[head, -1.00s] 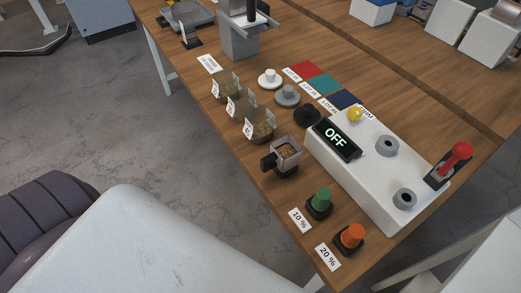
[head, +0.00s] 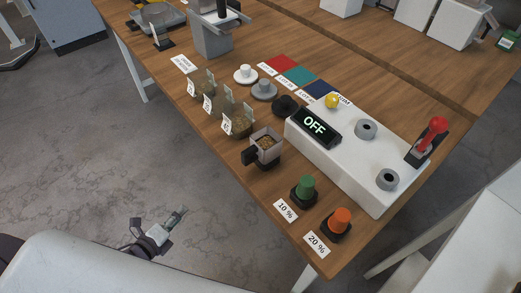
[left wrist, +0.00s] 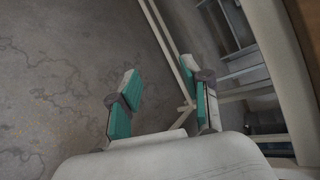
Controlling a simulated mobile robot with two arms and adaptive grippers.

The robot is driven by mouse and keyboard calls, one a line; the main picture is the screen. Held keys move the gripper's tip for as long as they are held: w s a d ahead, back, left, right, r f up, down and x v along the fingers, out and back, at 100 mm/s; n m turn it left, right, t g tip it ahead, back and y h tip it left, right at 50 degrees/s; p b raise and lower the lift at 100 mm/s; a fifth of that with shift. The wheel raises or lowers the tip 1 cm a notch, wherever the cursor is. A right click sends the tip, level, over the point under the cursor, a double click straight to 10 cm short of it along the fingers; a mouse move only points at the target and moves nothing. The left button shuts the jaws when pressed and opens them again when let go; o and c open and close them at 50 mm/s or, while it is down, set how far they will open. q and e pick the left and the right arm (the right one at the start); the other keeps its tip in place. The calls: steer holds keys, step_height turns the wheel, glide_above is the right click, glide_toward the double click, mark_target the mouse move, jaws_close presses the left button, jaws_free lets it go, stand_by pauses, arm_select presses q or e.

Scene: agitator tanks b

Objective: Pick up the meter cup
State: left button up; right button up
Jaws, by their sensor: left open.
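My left gripper (head: 160,216) is low at the left, over the grey floor and well apart from the cup. It is open and empty. In the left wrist view its two teal-padded fingers (left wrist: 160,82) are spread, with floor and table legs beyond. The cup does not show there. My right gripper is not in view.
A white control box (head: 345,160) reading OFF stands right of the cup. Grain containers (head: 236,121) with labels stand to the left.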

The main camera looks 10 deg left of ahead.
arm_select(q)
steer(key=w+d+r+m+t+h, duration=0.1)
steer(key=d+r+m+h, duration=0.15)
steer(key=r+m, duration=0.35)
steer(key=w+d+r+m+t+h, duration=0.1)
steer(key=d+r+m+h, duration=0.15)
steer(key=r, duration=0.45)
steer(key=m+h+b, duration=0.1)
steer(key=m+h, duration=0.3)
steer(key=m, duration=0.6)
glide_toward(242, 158)
steer(key=shift+g, duration=0.4)
steer(key=p+x, duration=0.2)
steer(key=x, duration=0.3)
steer(key=shift+w+d+r, duration=0.1)
steer(key=shift+w+r, duration=0.05)
steer(key=shift+w, duration=0.25)
steer(key=p+x, duration=0.1)
steer(key=x, duration=0.1)
steer(key=p+x, duration=0.1)
steer(key=x, duration=0.2)
steer(key=shift+d+r, duration=0.2)
steer(key=shift+r, duration=0.05)
steer(key=shift+w+d+f, duration=0.15)
steer(key=shift+w, duration=0.05)
jaws_close()
